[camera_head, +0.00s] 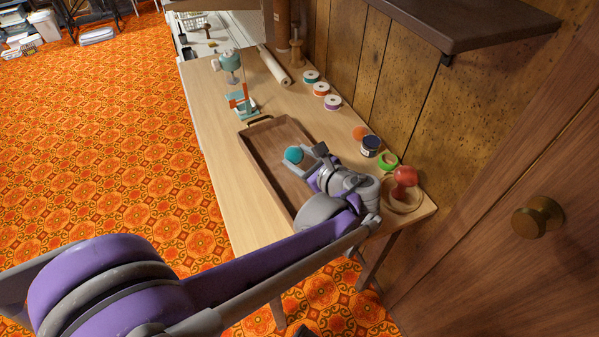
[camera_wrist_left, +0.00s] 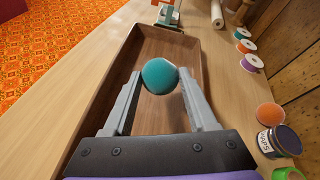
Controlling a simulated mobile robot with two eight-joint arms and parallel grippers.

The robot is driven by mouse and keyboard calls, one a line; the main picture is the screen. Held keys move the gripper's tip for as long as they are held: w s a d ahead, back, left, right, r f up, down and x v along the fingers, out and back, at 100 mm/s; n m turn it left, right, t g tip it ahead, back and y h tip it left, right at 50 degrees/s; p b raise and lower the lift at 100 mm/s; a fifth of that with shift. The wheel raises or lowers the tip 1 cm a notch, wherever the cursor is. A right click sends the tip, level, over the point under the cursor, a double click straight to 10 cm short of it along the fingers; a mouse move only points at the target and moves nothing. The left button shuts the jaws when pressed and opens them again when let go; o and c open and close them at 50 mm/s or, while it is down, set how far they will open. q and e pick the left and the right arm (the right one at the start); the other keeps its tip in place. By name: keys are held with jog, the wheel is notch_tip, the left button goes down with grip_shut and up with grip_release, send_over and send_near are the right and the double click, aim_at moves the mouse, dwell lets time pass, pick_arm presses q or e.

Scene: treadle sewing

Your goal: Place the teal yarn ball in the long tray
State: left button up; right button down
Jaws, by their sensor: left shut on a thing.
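The teal yarn ball (camera_head: 293,155) is between the fingertips of my left gripper (camera_head: 301,160). In the left wrist view the teal yarn ball (camera_wrist_left: 160,76) sits at the tips of the two grey fingers, and the left gripper (camera_wrist_left: 160,88) is shut on it. The long tray (camera_head: 249,146) is a brown wooden box on the table with a dark handle at its far end. The ball and the fingers are over the tray, whose rim also shows in the left wrist view (camera_wrist_left: 110,75). How high the ball is above the tray floor is hard to tell. My right gripper is not in view.
Spools of thread (camera_head: 321,89) stand along the wall side. A dark jar (camera_head: 370,146), an orange ball (camera_head: 360,133), a green ring (camera_head: 387,161) and a red object (camera_head: 404,182) are right of the tray. A teal device (camera_head: 231,65) stands beyond it. The table's left strip is clear.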

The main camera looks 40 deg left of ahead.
pick_arm(q)
jog(key=shift+f+b, duration=0.65)
jog(key=shift+f, duration=1.65)
jog(key=shift+f, duration=0.15)
jog(key=o, duration=1.3)
jog(key=shift+r, duration=0.3)
jog(key=p+v, duration=0.2)
jog(key=v, duration=1)
jog(key=shift+f, duration=0.15)
